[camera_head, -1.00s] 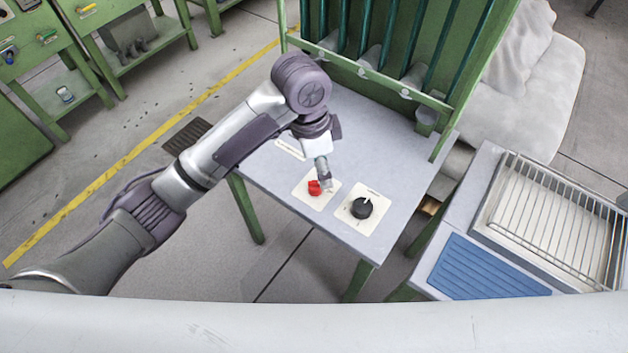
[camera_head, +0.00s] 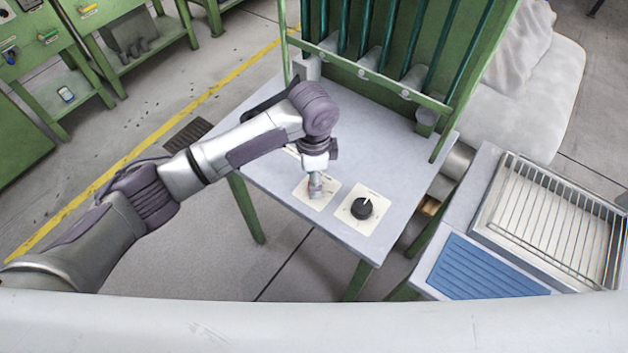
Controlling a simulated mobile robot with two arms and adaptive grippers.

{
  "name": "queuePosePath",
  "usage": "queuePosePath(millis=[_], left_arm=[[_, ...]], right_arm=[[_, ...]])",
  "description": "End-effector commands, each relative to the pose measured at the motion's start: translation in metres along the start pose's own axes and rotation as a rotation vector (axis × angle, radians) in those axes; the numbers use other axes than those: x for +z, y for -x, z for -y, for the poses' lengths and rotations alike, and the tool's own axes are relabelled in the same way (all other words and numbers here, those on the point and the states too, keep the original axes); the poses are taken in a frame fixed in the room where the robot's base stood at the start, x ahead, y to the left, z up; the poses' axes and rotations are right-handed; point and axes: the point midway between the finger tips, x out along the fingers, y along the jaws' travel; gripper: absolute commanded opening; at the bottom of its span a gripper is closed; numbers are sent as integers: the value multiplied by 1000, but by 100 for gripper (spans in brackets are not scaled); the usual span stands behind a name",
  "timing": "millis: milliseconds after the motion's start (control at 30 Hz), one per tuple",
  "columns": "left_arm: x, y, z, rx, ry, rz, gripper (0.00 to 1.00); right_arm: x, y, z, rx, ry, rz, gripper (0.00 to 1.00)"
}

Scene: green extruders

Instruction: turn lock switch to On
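A red lock switch sits on a cream plate (camera_head: 328,204) on the grey table top; now my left gripper covers the red part. My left gripper (camera_head: 316,190) points down right over that plate, at the switch. Whether its fingers are open, shut or touching the switch is too small to tell. A black rotary knob (camera_head: 362,208) with a white pointer sits on a second cream plate (camera_head: 376,222) just to the right, apart from the gripper. My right gripper is not in view.
The grey table (camera_head: 390,140) has free room behind and right of the plates. A green rack (camera_head: 385,85) with upright dark green bars stands at its back. A side table with a blue ribbed mat (camera_head: 487,268) and a wire rack (camera_head: 560,220) is at the right.

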Motion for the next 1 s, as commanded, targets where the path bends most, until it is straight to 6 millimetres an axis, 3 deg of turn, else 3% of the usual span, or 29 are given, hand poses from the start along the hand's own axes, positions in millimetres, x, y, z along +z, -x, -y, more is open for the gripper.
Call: queuePosePath(millis=[200,500,867,1000], left_arm=[[0,-18,0,0,1,1,59],[0,-20,0,-1,1,0,59],[0,-20,0,-1,1,0,0],[0,-19,0,0,5,-1,0]], right_arm=[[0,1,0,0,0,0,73],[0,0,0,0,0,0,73],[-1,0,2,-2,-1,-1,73],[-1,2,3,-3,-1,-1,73]])
